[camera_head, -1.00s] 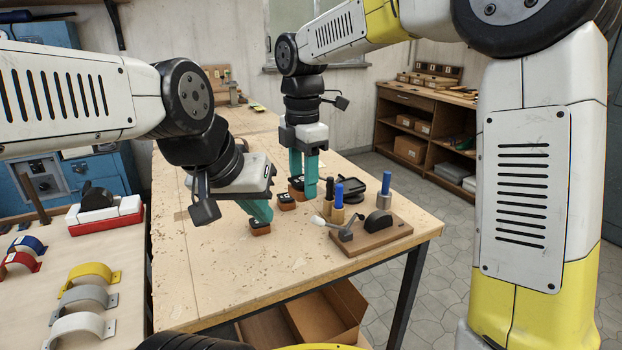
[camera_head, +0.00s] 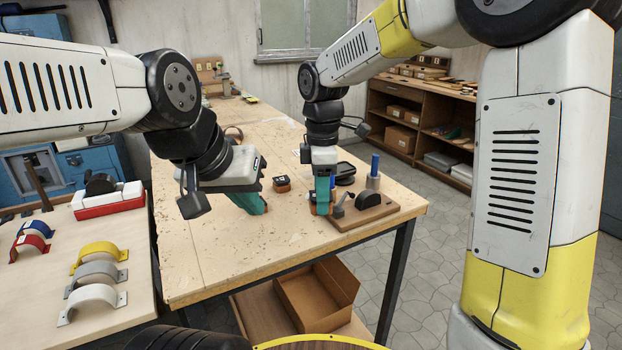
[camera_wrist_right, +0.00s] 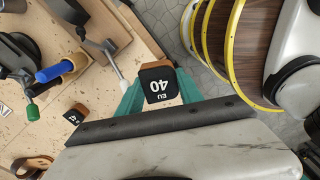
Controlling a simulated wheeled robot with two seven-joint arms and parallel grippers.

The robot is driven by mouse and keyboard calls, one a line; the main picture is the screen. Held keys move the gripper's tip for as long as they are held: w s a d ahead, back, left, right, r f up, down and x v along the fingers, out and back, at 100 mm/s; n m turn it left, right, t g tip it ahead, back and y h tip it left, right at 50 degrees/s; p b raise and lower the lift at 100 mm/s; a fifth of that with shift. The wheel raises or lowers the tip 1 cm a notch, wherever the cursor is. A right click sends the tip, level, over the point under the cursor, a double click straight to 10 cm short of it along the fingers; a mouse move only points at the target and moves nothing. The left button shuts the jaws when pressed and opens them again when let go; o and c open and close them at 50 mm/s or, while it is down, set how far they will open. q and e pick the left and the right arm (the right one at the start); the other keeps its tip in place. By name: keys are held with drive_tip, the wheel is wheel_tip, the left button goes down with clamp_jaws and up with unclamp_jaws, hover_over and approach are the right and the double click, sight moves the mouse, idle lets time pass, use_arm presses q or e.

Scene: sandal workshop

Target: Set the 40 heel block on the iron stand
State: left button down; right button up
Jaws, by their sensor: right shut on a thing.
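My right gripper (camera_head: 322,205) is shut on the 40 heel block, beside the left end of a wooden board. In the right wrist view the block (camera_wrist_right: 157,85) has a dark face marked EU 40, upside down, and sits between the teal fingers (camera_wrist_right: 158,92). In the head view the fingers mostly hide it. A black object (camera_head: 345,176), possibly the iron stand, is behind the board. My left gripper (camera_head: 252,205) is low over the table; a bit of orange-brown shows at its tip, and I cannot tell whether it grips anything.
The wooden board (camera_head: 350,222) carries a lever and a black half-round piece (camera_head: 368,199). Blue-handled tools (camera_head: 374,168) stand behind it. Another heel block (camera_head: 281,184) lies on the table (camera_head: 215,255). Coloured arches (camera_head: 97,256) stand on the left bench. The table front is clear.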

drive_tip(key=w+d+f+m, duration=0.2)
drive_tip(key=d+f+m, duration=0.7)
drive_tip(key=f+m, duration=0.1)
drive_tip(key=w+d+f+m, duration=0.1)
drive_tip(key=d+f+m, duration=0.8)
drive_tip(key=d+f, duration=0.1)
drive_tip(key=shift+w+m, duration=0.4)
